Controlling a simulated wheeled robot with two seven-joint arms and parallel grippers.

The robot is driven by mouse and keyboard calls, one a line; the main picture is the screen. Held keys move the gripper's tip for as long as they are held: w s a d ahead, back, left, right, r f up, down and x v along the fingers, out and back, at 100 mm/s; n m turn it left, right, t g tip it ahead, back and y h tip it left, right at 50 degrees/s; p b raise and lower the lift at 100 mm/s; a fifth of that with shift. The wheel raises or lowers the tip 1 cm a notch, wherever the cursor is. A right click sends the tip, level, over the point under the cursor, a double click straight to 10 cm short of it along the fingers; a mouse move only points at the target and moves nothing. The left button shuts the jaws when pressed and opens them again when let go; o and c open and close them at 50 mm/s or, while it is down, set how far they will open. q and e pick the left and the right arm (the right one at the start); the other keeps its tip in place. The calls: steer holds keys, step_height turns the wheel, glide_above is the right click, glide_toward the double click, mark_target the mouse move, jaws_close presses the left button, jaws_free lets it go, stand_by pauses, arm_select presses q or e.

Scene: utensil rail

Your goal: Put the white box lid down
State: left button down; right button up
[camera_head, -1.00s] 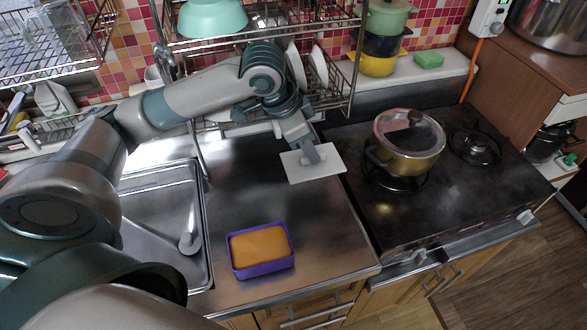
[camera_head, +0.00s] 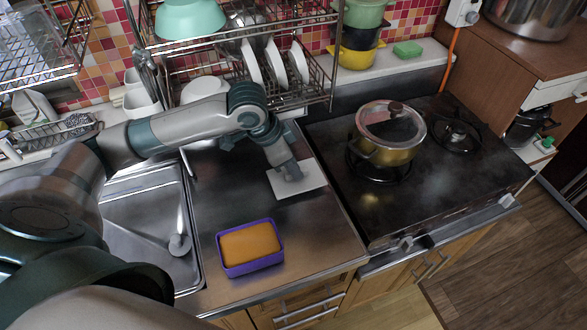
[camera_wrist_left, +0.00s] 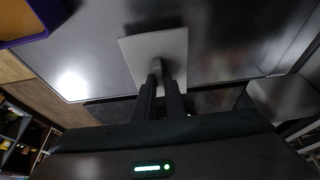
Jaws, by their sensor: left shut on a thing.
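The white box lid (camera_head: 312,176) is a flat white rectangle over the steel counter, left of the stove. It also shows in the left wrist view (camera_wrist_left: 158,46). My left gripper (camera_head: 291,174) points down onto its middle and is shut on it, with both fingers (camera_wrist_left: 158,82) closed together at a raised part of the lid. The lid looks low and close to level; I cannot tell whether it touches the counter. My right gripper is not in view.
A purple box (camera_head: 250,263) with orange contents stands near the counter's front edge. The sink (camera_head: 145,235) lies to the left. The stove (camera_head: 425,185) with a lidded pot (camera_head: 388,145) is to the right. A dish rack (camera_head: 300,98) stands behind. Bare counter (camera_head: 225,190) surrounds the lid.

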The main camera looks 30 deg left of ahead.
arm_select(q)
steer(key=shift+f, duration=0.55)
steer(key=shift+f, duration=0.1)
steer(key=c, duration=1.8)
jaws_free()
